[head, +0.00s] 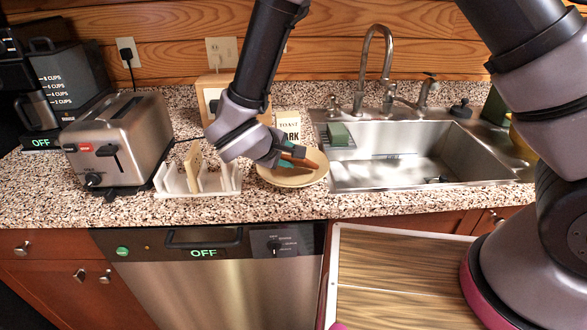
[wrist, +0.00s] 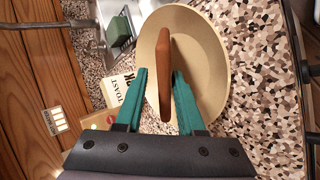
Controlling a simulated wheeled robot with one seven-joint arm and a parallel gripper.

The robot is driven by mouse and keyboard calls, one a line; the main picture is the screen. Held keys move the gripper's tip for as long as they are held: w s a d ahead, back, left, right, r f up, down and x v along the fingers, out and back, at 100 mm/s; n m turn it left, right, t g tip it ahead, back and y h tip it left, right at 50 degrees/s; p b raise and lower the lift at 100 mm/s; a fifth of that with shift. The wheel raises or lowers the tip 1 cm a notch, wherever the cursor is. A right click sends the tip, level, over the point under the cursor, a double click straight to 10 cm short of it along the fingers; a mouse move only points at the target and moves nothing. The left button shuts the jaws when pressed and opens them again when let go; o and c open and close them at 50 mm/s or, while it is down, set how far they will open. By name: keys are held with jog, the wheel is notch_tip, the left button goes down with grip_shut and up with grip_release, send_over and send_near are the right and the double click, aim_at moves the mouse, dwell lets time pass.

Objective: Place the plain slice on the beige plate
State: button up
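A brown slice (wrist: 165,75) stands on edge over the beige plate (wrist: 215,45), seen edge-on in the wrist view. The head view shows it (head: 316,158) at the fingertips, above the plate (head: 290,181). My gripper (wrist: 160,72) has its teal fingers on either side of the slice. A gap shows between the left finger and the slice; the right finger is close to it or touching. Whether the slice rests on the plate is unclear. A paler, tan slice (head: 193,166) stands in the white rack (head: 215,186), left of my gripper. No label tells which slice is plain.
A steel toaster (head: 118,140) stands left of the rack. A card reading "TOAST" and "ARK" (head: 289,122) stands behind the plate. The sink (head: 410,165), with a green sponge (head: 339,134), lies to the right. A coffee maker (head: 55,85) is at the far left.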

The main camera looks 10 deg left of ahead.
jog(key=v, duration=0.8)
jog(key=shift+r, duration=0.15)
notch_tip(320, 180, up, 7)
jog(key=s, duration=0.2)
jog(key=w+d+r+m+g, duration=0.3)
jog(key=w+d+r+m, duration=0.15)
jog(key=d, duration=0.65)
jog(key=w+d+r+m+g, duration=0.35)
jog(key=d+r, duration=0.25)
jog(key=d, duration=0.4)
jog(key=s+d+r+m+t+y, duration=0.2)
jog(key=d+r+m, duration=0.2)
jog(key=d, duration=0.4)
jog(key=s+d+r+m+t+y, duration=0.2)
jog(key=d+r+m, duration=0.3)
jog(key=d, duration=0.4)
jog(key=shift+s+d+r+m+y, duration=0.3)
jog(key=shift+s+m+y, duration=0.2)
jog(key=shift+s+y, duration=0.3)
